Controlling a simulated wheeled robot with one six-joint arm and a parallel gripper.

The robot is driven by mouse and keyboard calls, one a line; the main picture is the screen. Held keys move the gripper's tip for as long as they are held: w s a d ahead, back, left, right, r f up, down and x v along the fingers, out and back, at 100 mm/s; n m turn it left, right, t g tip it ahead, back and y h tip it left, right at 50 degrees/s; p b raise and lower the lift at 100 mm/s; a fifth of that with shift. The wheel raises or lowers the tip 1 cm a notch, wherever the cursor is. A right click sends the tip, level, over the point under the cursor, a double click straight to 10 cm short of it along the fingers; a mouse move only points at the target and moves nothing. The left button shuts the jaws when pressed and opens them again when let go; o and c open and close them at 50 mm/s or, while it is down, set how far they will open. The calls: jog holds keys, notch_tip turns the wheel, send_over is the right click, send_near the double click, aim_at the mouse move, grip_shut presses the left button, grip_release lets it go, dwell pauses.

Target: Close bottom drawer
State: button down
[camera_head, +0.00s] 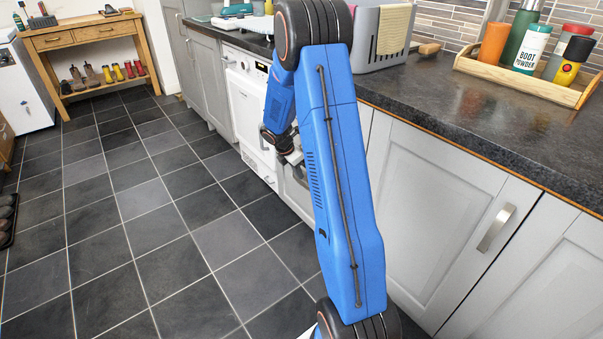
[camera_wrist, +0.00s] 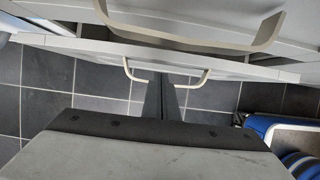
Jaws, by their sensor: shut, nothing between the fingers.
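In the wrist view, a pale drawer front (camera_wrist: 75,47) runs across the upper part. Its bow handle (camera_wrist: 206,78) stands out towards the bottom of the picture. A nearer front above it carries a larger pale handle (camera_wrist: 268,30). A dark gap shows between the two fronts; I cannot tell how far the lower drawer stands out. My gripper (camera_wrist: 165,80) is shut and empty, its dark fingers reaching to the lower handle's span; contact is unclear. In the head view, my arm hides most of the drawers and much of the gripper.
Grey cupboards with a handle (camera_head: 496,228) stand at the right under a dark worktop (camera_head: 440,95). A white appliance (camera_head: 247,100) stands left of my arm. A wooden bench (camera_head: 90,30) is far left. The tiled floor (camera_head: 150,200) is clear.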

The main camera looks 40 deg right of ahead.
jog(key=a+f+v, duration=0.1)
jog(key=a+v, duration=0.1)
jog(key=v, duration=0.9)
jog(key=s+a, duration=0.5)
jog(key=a, duration=0.3)
jog(key=d+f, duration=0.7)
jog(key=f, duration=0.2)
jog(key=shift+w+d, duration=0.15)
jog(key=shift+d, duration=0.05)
jog(key=shift+d, duration=0.1)
